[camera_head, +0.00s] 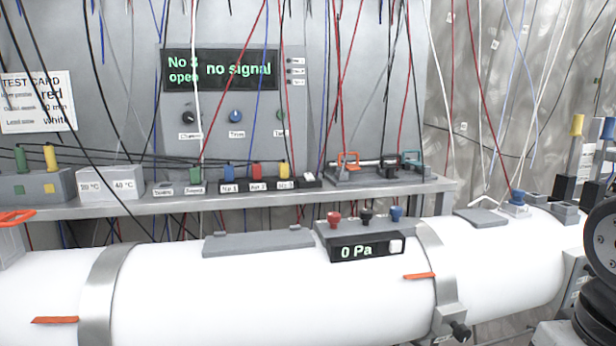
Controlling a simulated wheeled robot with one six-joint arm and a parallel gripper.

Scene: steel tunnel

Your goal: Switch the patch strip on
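The patch strip (252,187) is a dark strip on the grey shelf, with blue, red and yellow plugs standing in it above small number labels. A small black block with a white rocker switch (309,180) sits at its right end. I cannot tell which way the rocker is tipped. The display (222,70) on the wall panel behind reads "No 3 open" and "no signal" in green. Dark rounded parts at the right edge look like my arm. My gripper's fingers do not show.
Many thin wires hang in front of the shelf (150,211) and panel. A white pipe (200,290) runs across the foreground, bearing a box reading "0 Pa" (357,250).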

